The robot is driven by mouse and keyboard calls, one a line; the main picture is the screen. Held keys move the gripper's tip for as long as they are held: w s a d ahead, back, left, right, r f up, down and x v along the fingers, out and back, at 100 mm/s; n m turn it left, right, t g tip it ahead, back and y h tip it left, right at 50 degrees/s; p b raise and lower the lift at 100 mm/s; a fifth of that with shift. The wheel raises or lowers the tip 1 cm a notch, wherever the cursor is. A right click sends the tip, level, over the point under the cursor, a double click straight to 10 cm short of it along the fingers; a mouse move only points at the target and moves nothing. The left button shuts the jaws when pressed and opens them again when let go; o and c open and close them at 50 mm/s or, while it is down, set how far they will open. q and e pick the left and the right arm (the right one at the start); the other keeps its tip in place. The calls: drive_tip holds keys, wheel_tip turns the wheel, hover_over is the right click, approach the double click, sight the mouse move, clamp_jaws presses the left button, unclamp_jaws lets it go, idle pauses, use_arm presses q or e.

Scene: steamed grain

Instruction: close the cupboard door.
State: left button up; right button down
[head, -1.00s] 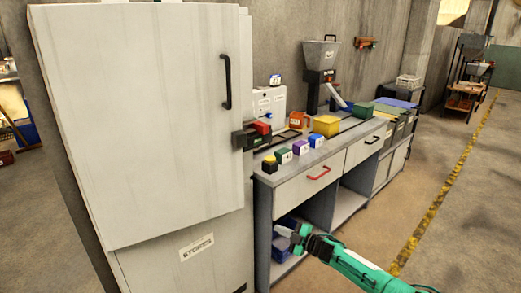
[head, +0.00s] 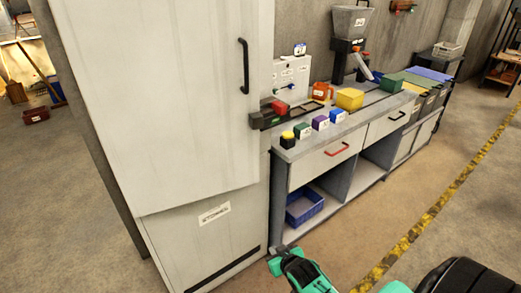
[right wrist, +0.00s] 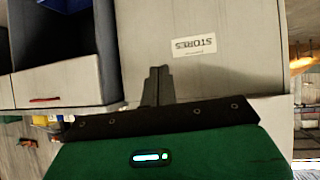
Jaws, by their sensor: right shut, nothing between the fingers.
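The tall off-white cupboard stands at the left in the head view. Its upper door (head: 165,100) has a black upright handle (head: 244,66) near its right edge. The door covers the upper front; I cannot tell whether it is fully flush. Below it is a panel with a "STORES" label (head: 214,214); the label shows upside down in the right wrist view (right wrist: 194,46). My right gripper (head: 279,254) is low, right of the cupboard's foot. In the right wrist view its fingers (right wrist: 158,72) are together and empty, in front of the lower panel. My left gripper is out of view.
A workbench (head: 320,168) adjoins the cupboard on the right, with colored blocks, a yellow box (head: 349,99) and a hopper (head: 350,22). A blue crate (head: 304,206) sits on its lower shelf. The floor in front is clear, with a yellow line (head: 430,222).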

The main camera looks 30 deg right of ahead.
drive_tip(key=w+d+r+t+p, duration=0.2)
drive_tip(key=r, duration=0.8)
drive_tip(key=w+d+r+t+p, duration=0.1)
drive_tip(key=w+r+t, duration=0.1)
drive_tip(key=r, duration=0.8)
drive_tip(key=m+t+h+p, duration=0.1)
drive_tip(key=t+p, duration=0.1)
drive_tip(key=t, duration=0.1)
approach(260, 127)
drive_tip(key=w+p, duration=0.4)
drive_tip(key=w, duration=0.1)
drive_tip(key=shift+w+d+r+p, duration=0.25)
drive_tip(key=shift+d+p, duration=0.1)
drive_tip(key=shift+w+f, duration=0.1)
drive_tip(key=shift+w, duration=0.5)
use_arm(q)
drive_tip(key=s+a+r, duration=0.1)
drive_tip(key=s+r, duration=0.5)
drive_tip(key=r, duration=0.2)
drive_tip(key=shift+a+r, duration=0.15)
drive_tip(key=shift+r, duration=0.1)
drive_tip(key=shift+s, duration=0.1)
